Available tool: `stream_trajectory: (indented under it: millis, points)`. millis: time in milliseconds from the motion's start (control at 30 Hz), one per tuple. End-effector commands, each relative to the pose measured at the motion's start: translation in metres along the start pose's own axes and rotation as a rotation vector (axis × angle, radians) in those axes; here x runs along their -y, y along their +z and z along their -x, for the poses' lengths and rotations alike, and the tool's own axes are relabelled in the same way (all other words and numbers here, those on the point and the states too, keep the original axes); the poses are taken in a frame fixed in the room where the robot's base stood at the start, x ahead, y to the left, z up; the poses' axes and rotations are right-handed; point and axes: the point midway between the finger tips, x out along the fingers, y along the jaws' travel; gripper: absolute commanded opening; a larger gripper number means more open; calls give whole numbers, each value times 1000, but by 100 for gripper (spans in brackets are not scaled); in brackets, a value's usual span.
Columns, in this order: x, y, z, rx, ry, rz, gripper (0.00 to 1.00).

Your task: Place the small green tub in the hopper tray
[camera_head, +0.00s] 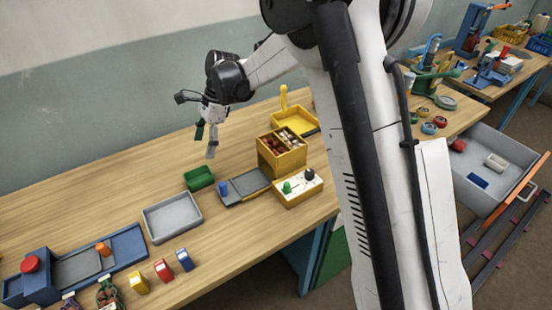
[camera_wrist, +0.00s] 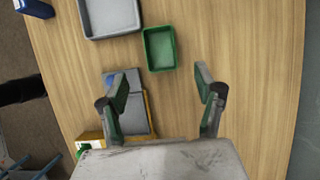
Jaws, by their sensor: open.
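The small green tub (camera_head: 199,178) is an open rectangular box, upright on the wooden table and empty. In the wrist view the tub (camera_wrist: 159,48) lies beyond the fingertips, roughly centred between them. My gripper (camera_head: 205,143) is open and empty, above the table and a little up from the tub in the head view; both fingers of the gripper (camera_wrist: 162,80) show in the wrist view. A shallow grey tray (camera_head: 172,217) stands just left of the tub, and a yellow tray (camera_head: 293,122) stands at the back. I cannot tell which is the hopper tray.
A blue-and-grey slide plate (camera_head: 247,186), a yellow box of small parts (camera_head: 282,151) and a yellow control box (camera_head: 298,188) stand right of the tub. Several coloured blocks line the front edge. A blue press (camera_head: 41,278) stands at left. The table's back left is clear.

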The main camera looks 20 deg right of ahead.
Motion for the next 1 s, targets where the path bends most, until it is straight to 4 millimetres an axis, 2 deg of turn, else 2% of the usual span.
stream_trajectory:
  millis: [167,367,500,700,1000]
  points:
    - [-12,-1,20,-20,-28,47,66]
    - [-50,-4,71,-86,-101,196,66]
    - [-82,-8,103,-147,-148,315,66]
    - [-133,-14,140,-248,-201,485,66]
    - [-213,-26,174,-422,-242,738,66]
